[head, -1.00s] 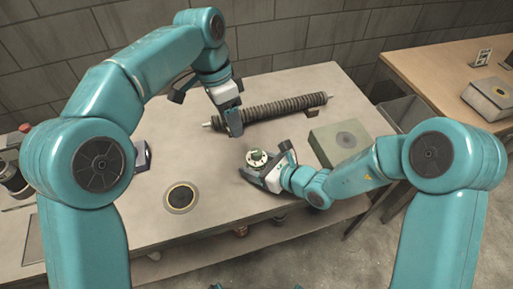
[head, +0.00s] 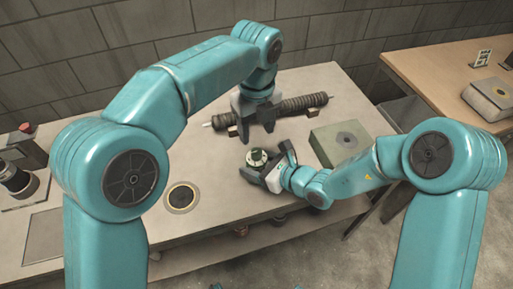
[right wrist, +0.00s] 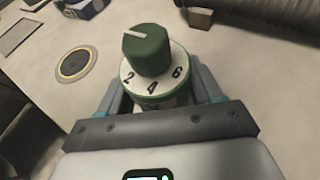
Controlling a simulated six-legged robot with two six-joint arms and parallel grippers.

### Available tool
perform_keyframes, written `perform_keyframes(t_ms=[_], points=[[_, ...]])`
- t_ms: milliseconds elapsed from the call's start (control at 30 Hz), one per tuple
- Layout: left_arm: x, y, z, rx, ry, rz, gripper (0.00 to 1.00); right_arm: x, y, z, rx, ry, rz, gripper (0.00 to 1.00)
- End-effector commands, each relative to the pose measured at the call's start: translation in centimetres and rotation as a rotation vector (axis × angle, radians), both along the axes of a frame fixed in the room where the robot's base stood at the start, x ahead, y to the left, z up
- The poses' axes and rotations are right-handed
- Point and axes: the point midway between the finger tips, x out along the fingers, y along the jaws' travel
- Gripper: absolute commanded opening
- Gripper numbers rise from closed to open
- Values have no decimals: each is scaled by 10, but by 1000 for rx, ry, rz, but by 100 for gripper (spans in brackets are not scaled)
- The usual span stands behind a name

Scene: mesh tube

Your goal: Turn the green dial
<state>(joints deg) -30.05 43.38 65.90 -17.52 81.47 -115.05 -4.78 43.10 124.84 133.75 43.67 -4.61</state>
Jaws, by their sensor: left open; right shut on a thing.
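The green dial (right wrist: 147,50) is a green knob with a white pointer line on a white numbered ring (right wrist: 158,85); 2, 4 and 6 show in the right wrist view. In the head view the dial (head: 257,156) is small, on the table. My right gripper (head: 266,165) is shut on the dial's body below the ring; its fingers also show on either side in the right wrist view (right wrist: 160,108). The knob above is free. My left gripper (head: 255,125) is open, with its fingers pointing down, behind the dial and in front of the mesh tube. It touches nothing I can make out.
The dark ribbed mesh tube (head: 300,104) lies on small blocks across the back of the table. A grey-green box (head: 341,143) stands right of the dial. A round dark pad (head: 181,197) is at left. The table (head: 225,205) is bare between pad and dial.

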Motion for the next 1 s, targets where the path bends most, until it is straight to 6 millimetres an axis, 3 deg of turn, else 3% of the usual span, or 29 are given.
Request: perform_keyframes(t_ms=[100,333,500,767,933,1000], points=[[-1,0,-28,2,5,0,57,0,0,0,1,-1,0,29],[0,0,-68,0,2,1,57,0,0,0,1,-1,0,29],[0,0,-79,-1,1,1,57,0,0,0,1,-1,0,29],[0,0,-81,-1,0,2,57,0,0,0,1,-1,0,29],[0,0,-81,-1,0,2,4,0,0,0,1,-1,0,29],[0,0,-81,-1,0,2,0,0,0,0,1,-1,-1,29]])
